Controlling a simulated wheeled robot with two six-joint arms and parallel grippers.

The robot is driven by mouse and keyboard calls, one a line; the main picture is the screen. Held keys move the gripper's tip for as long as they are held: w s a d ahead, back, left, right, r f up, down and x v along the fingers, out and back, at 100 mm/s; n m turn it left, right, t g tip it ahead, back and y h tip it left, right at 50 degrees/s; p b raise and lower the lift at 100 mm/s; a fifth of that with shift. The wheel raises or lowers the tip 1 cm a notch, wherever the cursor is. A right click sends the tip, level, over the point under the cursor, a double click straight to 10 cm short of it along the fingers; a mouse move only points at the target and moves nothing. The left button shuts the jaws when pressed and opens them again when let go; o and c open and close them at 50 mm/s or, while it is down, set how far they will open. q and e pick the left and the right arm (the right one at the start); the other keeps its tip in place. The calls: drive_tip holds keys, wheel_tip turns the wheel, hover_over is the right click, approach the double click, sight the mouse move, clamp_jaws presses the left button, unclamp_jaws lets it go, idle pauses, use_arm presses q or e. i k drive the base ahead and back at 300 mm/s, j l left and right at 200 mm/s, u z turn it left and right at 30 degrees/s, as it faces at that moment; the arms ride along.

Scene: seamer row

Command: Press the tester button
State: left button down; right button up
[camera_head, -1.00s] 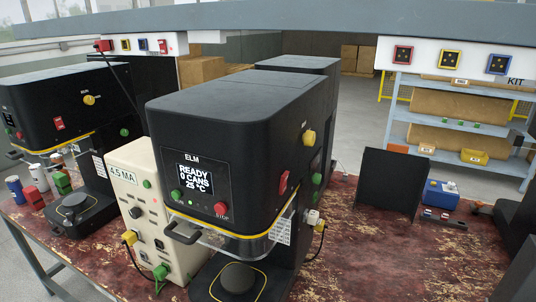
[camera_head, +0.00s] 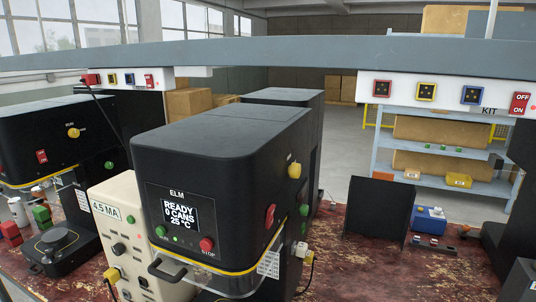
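A cream box (camera_head: 118,215) with a "4.5 MA" label stands on the table, left of the front black ELM machine (camera_head: 230,150). It looks like the tester. Its face carries small knobs and a yellow plug; its lower part is cut off by the picture edge. I cannot make out for certain which part is its button. The ELM machine's screen (camera_head: 180,213) reads "READY 0 CANS 25 °C", with a green button (camera_head: 161,231) and a red STOP button (camera_head: 206,244) below. Neither of my grippers is in view.
A dark upright panel (camera_head: 378,207) and a small blue box (camera_head: 429,220) stand at the right. The red-brown table (camera_head: 365,265) is mostly bare there. An overhead beam (camera_head: 300,52) crosses above.

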sight(131, 219)
drive_tip(key=j+u, duration=0.35)
drive_tip(key=i+j+u, duration=0.1)
drive_tip(key=j+u, duration=0.3)
